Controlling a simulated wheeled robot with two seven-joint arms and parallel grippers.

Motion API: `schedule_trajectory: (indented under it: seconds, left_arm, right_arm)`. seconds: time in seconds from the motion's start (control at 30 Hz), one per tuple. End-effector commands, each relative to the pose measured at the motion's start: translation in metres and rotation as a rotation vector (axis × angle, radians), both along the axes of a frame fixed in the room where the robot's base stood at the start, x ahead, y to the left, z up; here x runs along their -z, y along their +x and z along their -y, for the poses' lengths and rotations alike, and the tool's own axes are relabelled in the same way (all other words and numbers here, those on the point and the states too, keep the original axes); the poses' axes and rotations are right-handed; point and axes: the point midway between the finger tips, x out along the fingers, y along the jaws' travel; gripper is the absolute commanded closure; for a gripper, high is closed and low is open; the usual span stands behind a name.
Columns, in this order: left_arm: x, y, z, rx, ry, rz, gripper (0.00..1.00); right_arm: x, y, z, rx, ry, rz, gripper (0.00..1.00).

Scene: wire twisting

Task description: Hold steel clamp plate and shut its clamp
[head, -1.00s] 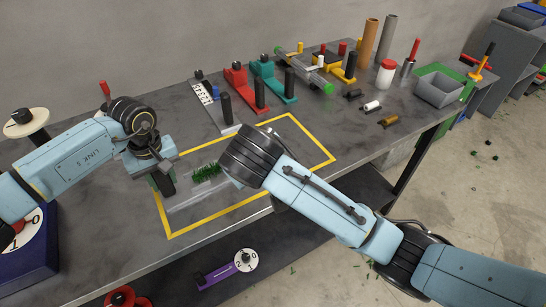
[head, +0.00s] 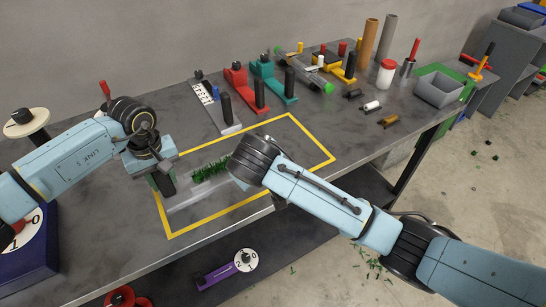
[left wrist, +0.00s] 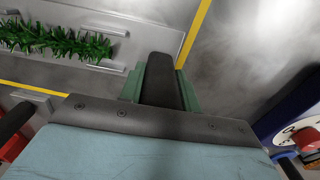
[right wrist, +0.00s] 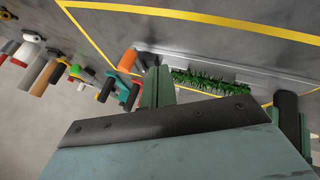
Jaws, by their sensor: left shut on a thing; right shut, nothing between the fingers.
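The steel clamp plate (head: 205,196) lies flat inside the yellow outline on the table, with a green bristly strand (head: 210,168) along it. The strand also shows in the left wrist view (left wrist: 50,38) and right wrist view (right wrist: 210,82). My left gripper (head: 165,188) is shut on a dark upright post (left wrist: 160,82) at the plate's left end. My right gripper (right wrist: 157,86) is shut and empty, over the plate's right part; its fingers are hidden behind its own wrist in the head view. I cannot make out the plate's clamp or its state.
Red (head: 245,88) and teal (head: 273,80) tools and a numbered plate (head: 212,103) stand behind the yellow outline (head: 320,145). A grey bin (head: 440,88) is at the far right. A purple dial tool (head: 220,273) lies below the front edge. The table right of the outline is partly clear.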

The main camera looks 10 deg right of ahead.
Motion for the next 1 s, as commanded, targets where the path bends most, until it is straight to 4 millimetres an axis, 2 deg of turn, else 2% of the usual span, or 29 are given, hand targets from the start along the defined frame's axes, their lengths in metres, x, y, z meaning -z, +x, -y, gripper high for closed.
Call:
schedule_trajectory:
  seconds: [0.13, 0.4, 1.0]
  left_arm:
    - [-0.001, 0.001, 0.0, -0.001, -0.001, 0.002, 1.0]
    - [-0.001, 0.0, 0.0, -0.001, -0.001, 0.002, 1.0]
    - [-0.001, 0.0, 0.0, 0.0, 0.0, 0.001, 1.0]
  right_arm:
    - [0.023, 0.017, 0.004, 0.002, -0.003, -0.001, 1.0]
    - [0.023, 0.04, 0.03, 0.002, -0.001, 0.001, 1.0]
    - [0.023, 0.043, 0.035, -0.014, 0.001, -0.001, 1.0]
